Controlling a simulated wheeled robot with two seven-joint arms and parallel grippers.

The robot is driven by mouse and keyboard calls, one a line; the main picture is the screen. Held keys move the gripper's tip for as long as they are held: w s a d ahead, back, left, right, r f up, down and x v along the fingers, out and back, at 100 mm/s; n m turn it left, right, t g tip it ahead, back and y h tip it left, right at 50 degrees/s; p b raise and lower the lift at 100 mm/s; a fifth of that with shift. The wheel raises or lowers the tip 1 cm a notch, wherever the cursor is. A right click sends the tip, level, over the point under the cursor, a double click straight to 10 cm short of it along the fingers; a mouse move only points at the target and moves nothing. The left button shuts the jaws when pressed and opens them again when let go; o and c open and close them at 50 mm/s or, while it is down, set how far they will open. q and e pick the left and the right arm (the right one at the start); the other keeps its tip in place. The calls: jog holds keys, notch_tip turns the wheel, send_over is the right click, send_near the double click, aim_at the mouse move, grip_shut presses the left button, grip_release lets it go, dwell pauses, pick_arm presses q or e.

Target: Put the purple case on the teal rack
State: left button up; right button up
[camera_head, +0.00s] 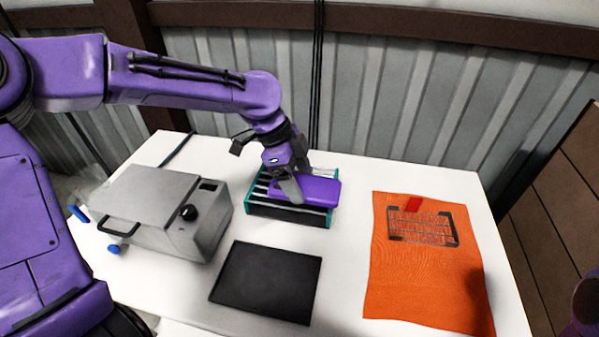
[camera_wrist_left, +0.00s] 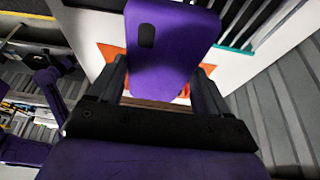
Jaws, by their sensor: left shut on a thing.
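The purple case (camera_head: 318,191) is held in my left gripper (camera_head: 291,188) over the teal rack (camera_head: 288,211). In the head view it covers part of the rack's top. I cannot tell whether it touches the rack. In the left wrist view the purple case (camera_wrist_left: 165,50) sits between the two fingers of my left gripper (camera_wrist_left: 160,92), with a dark oval spot on its face. The teal rack (camera_wrist_left: 238,47) shows beyond it at the upper right, with pale slats. My right gripper is not in view.
A grey boxy appliance (camera_head: 160,205) with a black knob stands left of the rack. A black mat (camera_head: 266,281) lies in front. An orange cloth (camera_head: 395,283) with a dark wire grid (camera_head: 422,226) and a red piece (camera_head: 413,204) lies at the right. White table (camera_head: 345,250) is bare between them.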

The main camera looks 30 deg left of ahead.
pick_arm(q)
jog(key=w+a+f+p, duration=0.2)
jog(key=w+a+f, duration=0.2)
jog(key=w+a+f+p, duration=0.2)
jog(key=w+a+f, duration=0.2)
jog(key=f, duration=0.1)
jog(key=shift+w, duration=0.3)
jog(key=shift+s+f+p, duration=0.25)
jog(key=shift+f+p, duration=0.2)
jog(key=shift+s+f+p, duration=0.2)
jog(key=shift+f+p, duration=0.25)
jog(key=shift+f, duration=0.35)
jog(key=shift+w+f, duration=0.25)
jog(key=shift+f, duration=0.15)
jog(key=o, duration=0.8)
jog(key=shift+o, duration=0.8)
jog(key=shift+s+r, duration=0.1)
jog(key=shift+s, duration=0.05)
jog(key=b+v, duration=0.3)
jog(key=v, duration=0.9)
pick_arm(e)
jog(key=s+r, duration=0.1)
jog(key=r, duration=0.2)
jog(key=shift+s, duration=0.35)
